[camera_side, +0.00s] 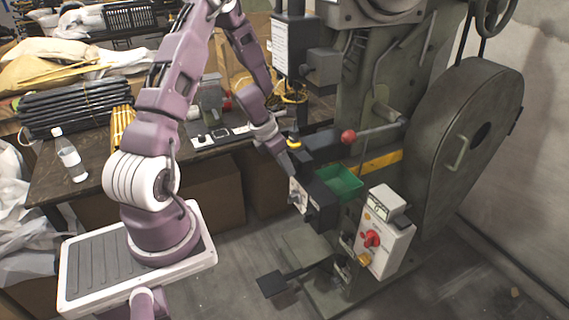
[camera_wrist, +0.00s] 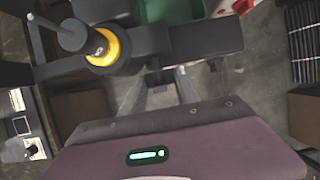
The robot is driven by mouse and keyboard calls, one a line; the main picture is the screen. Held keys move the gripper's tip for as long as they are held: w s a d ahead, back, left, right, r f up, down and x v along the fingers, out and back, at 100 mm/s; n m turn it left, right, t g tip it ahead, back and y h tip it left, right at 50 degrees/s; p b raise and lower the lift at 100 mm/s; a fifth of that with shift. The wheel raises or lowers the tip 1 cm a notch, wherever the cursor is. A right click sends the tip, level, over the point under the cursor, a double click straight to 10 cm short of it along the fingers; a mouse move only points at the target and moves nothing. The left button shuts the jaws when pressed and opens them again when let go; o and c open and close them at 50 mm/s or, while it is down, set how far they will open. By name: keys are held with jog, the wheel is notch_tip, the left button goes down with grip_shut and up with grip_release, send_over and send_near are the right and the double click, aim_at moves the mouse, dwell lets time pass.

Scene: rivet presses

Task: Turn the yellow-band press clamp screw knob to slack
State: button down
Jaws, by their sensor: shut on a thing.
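A yellow band (camera_side: 294,144) circles a dark upright part just behind the gripper. In the wrist view the yellow band (camera_wrist: 115,48) is left of a black block (camera_wrist: 207,36). The green press (camera_side: 375,90) stands behind.
A red ball lever (camera_side: 348,136) juts out above the bin. A control box with a red switch (camera_side: 372,239) stands at the lower right. The worktable (camera_side: 80,185) is left. A pedal (camera_side: 271,284) lies below.

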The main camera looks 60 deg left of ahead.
jog(key=h, duration=0.2)
jog(key=a+n+h, duration=0.1)
jog(key=h, duration=0.1)
jog(key=shift+f+h, duration=0.15)
jog(key=shift+h, duration=0.15)
jog(key=shift+a+f+n+t+h, duration=0.15)
jog(key=shift+f+n+t+h, duration=0.3)
jog(key=shift+h, duration=1.5)
jog(key=shift+a+f+n+t+h, duration=0.1)
jog(key=shift+n+t+h, duration=0.5)
jog(key=shift+h, duration=1.4)
jog(key=shift+a+f+n+t+h, duration=0.25)
jog(key=shift+n+h, duration=0.5)
jog(key=shift+h, duration=1.2)
jog(key=shift+d, duration=0.1)
jog(key=c, duration=0.9)
grip_release()
